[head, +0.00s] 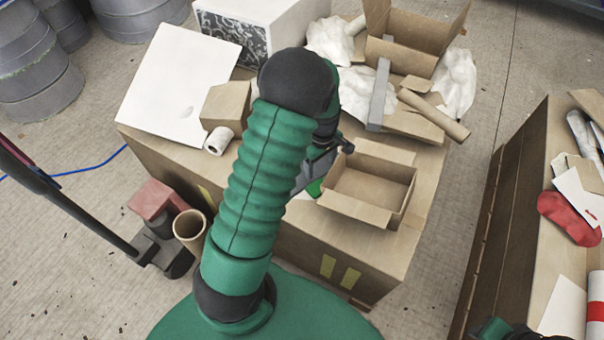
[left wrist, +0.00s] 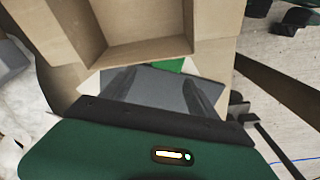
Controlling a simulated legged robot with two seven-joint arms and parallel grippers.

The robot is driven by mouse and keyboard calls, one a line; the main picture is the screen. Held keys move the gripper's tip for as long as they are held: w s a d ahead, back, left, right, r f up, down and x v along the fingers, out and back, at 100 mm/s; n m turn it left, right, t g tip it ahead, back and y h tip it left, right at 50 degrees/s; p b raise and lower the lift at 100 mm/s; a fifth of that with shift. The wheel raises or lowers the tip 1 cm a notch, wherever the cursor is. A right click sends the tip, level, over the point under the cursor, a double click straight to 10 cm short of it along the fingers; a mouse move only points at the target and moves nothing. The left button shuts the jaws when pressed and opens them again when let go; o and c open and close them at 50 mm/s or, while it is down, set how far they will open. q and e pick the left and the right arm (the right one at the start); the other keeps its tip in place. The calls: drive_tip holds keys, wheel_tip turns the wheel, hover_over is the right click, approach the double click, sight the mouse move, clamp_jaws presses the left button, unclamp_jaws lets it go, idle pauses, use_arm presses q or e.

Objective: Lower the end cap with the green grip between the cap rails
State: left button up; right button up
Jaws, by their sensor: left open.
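My left gripper (head: 318,168) is over the near part of the cardboard-covered table, largely hidden behind my green arm. In the left wrist view its two dark fingers (left wrist: 163,80) are apart. A flat grey piece (left wrist: 155,92) shows between and below the fingers, with a green patch (left wrist: 172,65) at its far edge; this looks like the end cap and its green grip. In the head view a bit of green (head: 315,188) shows just left of the open box. I cannot tell whether the fingers touch the piece. I cannot make out the cap rails.
An open cardboard box (head: 368,187) stands right beside the gripper. A grey bar (head: 379,93), a cardboard tube (head: 433,114) and white crumpled wrapping (head: 458,82) lie behind. A white panel (head: 178,82) lies at left. A second table (head: 510,215) is at right.

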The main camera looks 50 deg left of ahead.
sight(317, 186)
use_arm(q)
drive_tip(key=shift+h, duration=0.3)
drive_tip(key=s+f, duration=0.1)
drive_tip(key=f, duration=0.1)
drive_tip(key=s+d+f, duration=0.1)
drive_tip(key=f, duration=0.1)
drive_tip(key=shift+s, duration=0.15)
drive_tip(key=shift+g, duration=0.4)
drive_tip(key=f, duration=0.2)
drive_tip(key=w+f+b, duration=0.1)
drive_tip(key=f+b, duration=0.1)
drive_tip(key=f, duration=0.1)
drive_tip(key=shift+w+a+f, duration=0.35)
drive_tip(key=shift+s+d, duration=0.1)
drive_tip(key=shift+s, duration=0.1)
drive_tip(key=shift+s+d+r, duration=0.1)
drive_tip(key=shift+s+r, duration=0.05)
drive_tip(key=shift+r, duration=0.05)
drive_tip(key=shift+f, duration=0.1)
drive_tip(key=c, duration=0.4)
drive_tip(key=shift+a, duration=0.25)
drive_tip(key=c, duration=0.7)
clamp_jaws()
drive_tip(key=shift+r, duration=0.2)
use_arm(e)
drive_tip(key=x, duration=0.3)
drive_tip(key=shift+w+a+f, duration=0.1)
drive_tip(key=shift+a+f, duration=0.05)
drive_tip(key=shift+a, duration=0.15)
